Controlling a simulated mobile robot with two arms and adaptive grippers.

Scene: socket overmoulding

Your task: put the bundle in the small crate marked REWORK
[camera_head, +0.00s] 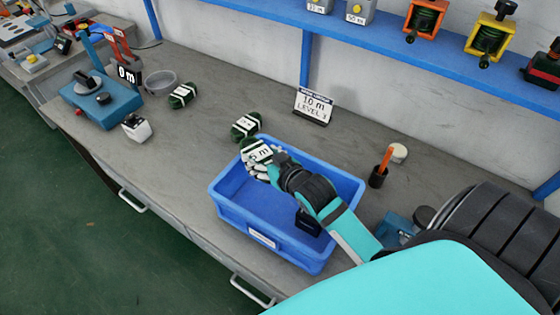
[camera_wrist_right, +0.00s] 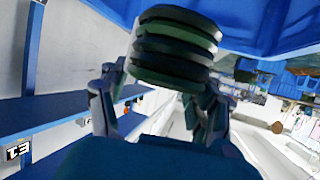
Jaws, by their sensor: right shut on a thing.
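My right gripper (camera_head: 262,168) is shut on a dark green bundle (camera_head: 257,148) with a white label band, over the far left part of a blue crate (camera_head: 285,248). In the right wrist view the gripper's fingers (camera_wrist_right: 155,105) lie on both sides of the round, ridged bundle (camera_wrist_right: 175,45). The crate stands on the workbench; its front has a white label too small to read, so I cannot tell whether it says REWORK. My left gripper is not in view.
Two more green bundles lie on the bench (camera_head: 190,150), one (camera_head: 246,126) just behind the crate, one (camera_head: 182,96) near a grey bowl (camera_head: 160,80). A sign (camera_head: 313,105) reading 10 m, LEVEL 3 stands behind. A black cup (camera_head: 378,177) is right of the crate.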

